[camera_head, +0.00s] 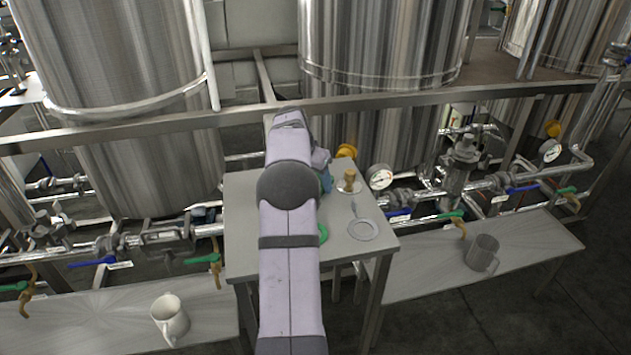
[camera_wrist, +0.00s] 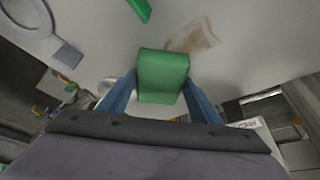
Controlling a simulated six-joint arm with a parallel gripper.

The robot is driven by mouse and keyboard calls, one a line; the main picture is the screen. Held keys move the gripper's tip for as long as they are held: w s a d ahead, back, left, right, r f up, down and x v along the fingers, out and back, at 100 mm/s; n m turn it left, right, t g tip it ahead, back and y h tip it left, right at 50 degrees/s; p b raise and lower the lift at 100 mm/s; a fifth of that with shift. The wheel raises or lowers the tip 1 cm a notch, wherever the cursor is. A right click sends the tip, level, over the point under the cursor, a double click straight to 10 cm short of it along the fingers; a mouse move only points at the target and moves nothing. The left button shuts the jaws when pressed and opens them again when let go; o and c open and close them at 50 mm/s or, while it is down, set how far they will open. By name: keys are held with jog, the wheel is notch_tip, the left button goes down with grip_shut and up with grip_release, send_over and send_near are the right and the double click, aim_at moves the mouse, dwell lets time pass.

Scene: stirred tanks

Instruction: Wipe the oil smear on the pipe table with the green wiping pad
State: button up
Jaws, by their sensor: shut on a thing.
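The green wiping pad (camera_wrist: 163,75) is held between the two blue fingers of my gripper (camera_wrist: 163,88) in the wrist view. The oil smear (camera_wrist: 194,36) is a faint brownish patch on the pale table top, just beyond the pad and slightly right in the wrist view. I cannot tell whether the pad touches the table. In the head view my arm covers much of the pipe table (camera_head: 240,262), and the smear is hidden there. My gripper (camera_head: 326,178) shows only in part, at the right side of my arm.
A grey ring-shaped tool (camera_head: 362,229) and a small dish with a brownish object (camera_head: 349,182) are on the table. A green item (camera_head: 323,233) lies partly behind my arm; pipes and a gauge (camera_head: 380,176) run behind. A white mug (camera_head: 170,318) stands lower left, a grey mug (camera_head: 483,253) right.

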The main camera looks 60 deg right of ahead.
jog(key=shift+w+a+f, duration=0.1)
jog(key=shift+w+a, duration=1.2)
jog(key=shift+w+a, duration=0.1)
jog(key=shift+a, duration=0.05)
jog(key=shift+w+a, duration=1.3)
jog(key=shift+w, duration=0.1)
jog(key=shift+w+a+p, duration=0.35)
jog(key=shift+w+a, duration=1)
jog(key=shift+a, duration=0.05)
jog(key=shift+s+d+f, duration=0.1)
jog(key=shift+s, duration=0.05)
jog(key=shift+s+d+p, duration=0.5)
jog(key=shift+s+d, duration=0.85)
jog(key=shift+s, duration=0.05)
